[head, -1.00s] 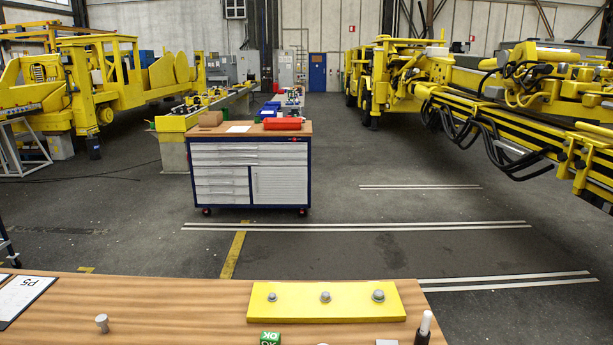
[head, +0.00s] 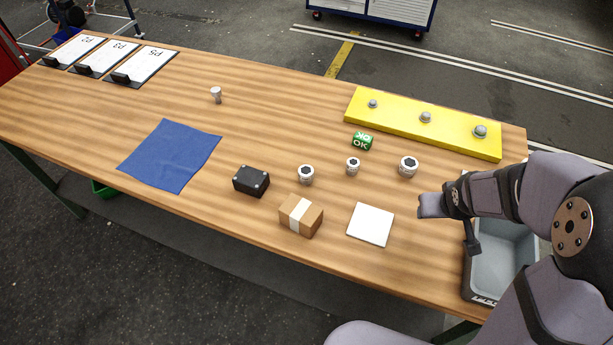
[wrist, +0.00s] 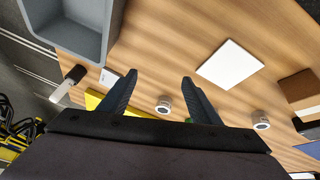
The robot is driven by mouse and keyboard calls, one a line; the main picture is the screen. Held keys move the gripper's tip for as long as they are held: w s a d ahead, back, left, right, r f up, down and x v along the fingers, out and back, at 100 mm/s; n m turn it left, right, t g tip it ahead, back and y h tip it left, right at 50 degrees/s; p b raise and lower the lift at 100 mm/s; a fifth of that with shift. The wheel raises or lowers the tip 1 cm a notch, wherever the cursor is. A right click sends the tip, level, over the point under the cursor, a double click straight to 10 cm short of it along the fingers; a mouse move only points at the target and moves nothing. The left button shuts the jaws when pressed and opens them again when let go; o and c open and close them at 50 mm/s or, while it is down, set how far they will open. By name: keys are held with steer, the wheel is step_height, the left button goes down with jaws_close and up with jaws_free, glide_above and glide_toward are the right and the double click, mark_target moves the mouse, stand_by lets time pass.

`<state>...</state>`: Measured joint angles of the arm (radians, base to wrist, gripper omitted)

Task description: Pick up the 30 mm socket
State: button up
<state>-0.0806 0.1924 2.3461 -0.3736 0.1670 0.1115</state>
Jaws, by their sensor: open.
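Three silvery sockets stand in a row on the wooden table: a left one (head: 306,175), a middle one (head: 353,166) and a right, largest-looking one (head: 408,167). No size marking is legible, so I cannot tell which is 30 mm. My gripper (wrist: 159,78) is open and empty in the wrist view, its fingers apart. The largest-looking socket (wrist: 163,107) appears between the fingers, apart from them and lower on the table. In the head view my arm comes in from the right, and the fingertips are hard to make out.
A yellow plate (head: 390,119) with three bolts lies behind the sockets, with a green cube (head: 362,141) before it. A white pad (head: 370,224), cardboard box (head: 301,215) and black box (head: 251,181) lie nearer. A grey bin (head: 503,275) is right; a blue cloth (head: 170,156) lies left.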

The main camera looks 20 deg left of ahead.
mark_target(309, 172)
steer(key=w+a+f+n+t+y+b, duration=0.1)
steer(key=w+a+f+n+t+y, duration=0.15)
steer(key=w+a, duration=0.55)
steer(key=a+f+n+y, duration=0.1)
steer(key=a+y, duration=0.1)
steer(key=a, duration=0.2)
steer(key=w+a+f+n+y+b, duration=0.1)
steer(key=a+n+y, duration=0.1)
steer(key=a, duration=0.2)
steer(key=w+a+f+n+y, duration=0.1)
steer(key=a+n+y, duration=0.1)
steer(key=a, duration=0.3)
steer(key=shift+w+a+f, duration=0.1)
steer(key=shift+w, duration=0.1)
steer(key=s+a+n+g+y, duration=0.1)
steer(key=a, duration=0.1)
steer(key=s+a+f+g+y, duration=0.1)
steer(key=s+a+y, duration=0.1)
steer(key=a, duration=0.1)
steer(key=s+a+n+g+y+b, duration=0.1)
steer(key=a, duration=0.2)
steer(key=shift+s+a+f+n, duration=0.15)
steer(key=shift+s+f+n, duration=0.1)
steer(key=shift+f+n, duration=0.1)
steer(key=shift+s+a+r+g+y, duration=0.1)
steer(key=shift+s+a+g+y, duration=0.15)
steer(key=shift+s+a+y, duration=0.1)
steer(key=shift+p+x, duration=0.35)
steer(key=shift+x, duration=0.7)
steer(key=shift+w, duration=0.15)
